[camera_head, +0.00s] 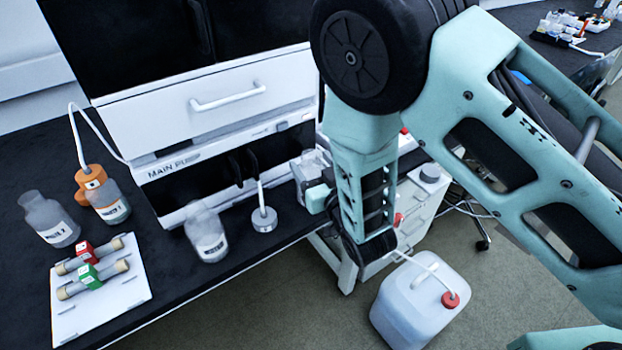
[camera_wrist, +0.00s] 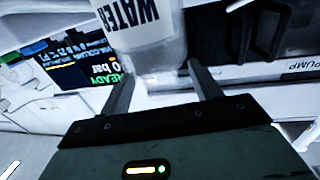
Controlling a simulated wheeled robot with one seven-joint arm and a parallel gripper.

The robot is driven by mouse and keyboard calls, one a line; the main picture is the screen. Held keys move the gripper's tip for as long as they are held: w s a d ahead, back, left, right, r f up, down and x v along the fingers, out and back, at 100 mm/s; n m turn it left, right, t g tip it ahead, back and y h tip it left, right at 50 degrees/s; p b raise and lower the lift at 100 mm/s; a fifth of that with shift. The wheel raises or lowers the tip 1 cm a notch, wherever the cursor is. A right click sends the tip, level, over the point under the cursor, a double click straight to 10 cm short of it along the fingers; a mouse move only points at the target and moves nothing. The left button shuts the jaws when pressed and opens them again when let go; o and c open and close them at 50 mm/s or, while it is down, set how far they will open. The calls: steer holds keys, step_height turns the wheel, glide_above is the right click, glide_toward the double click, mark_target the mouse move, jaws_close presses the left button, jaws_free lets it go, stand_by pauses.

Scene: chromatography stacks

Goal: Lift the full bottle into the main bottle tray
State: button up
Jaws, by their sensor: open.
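A clear bottle with a white label (camera_head: 206,235) stands on the black bench in front of the main pump unit; it looks blurred and slightly tilted. I cannot tell how full it is. My gripper (camera_head: 303,185) is to its right, apart from it, at the bench's front edge. In the wrist view, a bottle labelled WATER (camera_wrist: 150,35) shows beyond and above my open fingers (camera_wrist: 162,72), with nothing gripped. Another clear bottle (camera_head: 48,220) and an orange-capped bottle with a tube (camera_head: 106,203) stand at the left. I cannot make out the main bottle tray.
A grey cap with a white tube (camera_head: 263,219) stands on the bench between the bottle and my gripper. A white rack (camera_head: 125,290) with red and green labelled tubes lies front left. The white main pump unit (camera_head: 215,105) rises behind. A white canister (camera_head: 418,305) stands on the floor.

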steer(key=x, duration=0.3)
steer(key=shift+w, duration=0.1)
steer(key=shift+c, duration=0.3)
jaws_close()
steer(key=shift+r, duration=0.15)
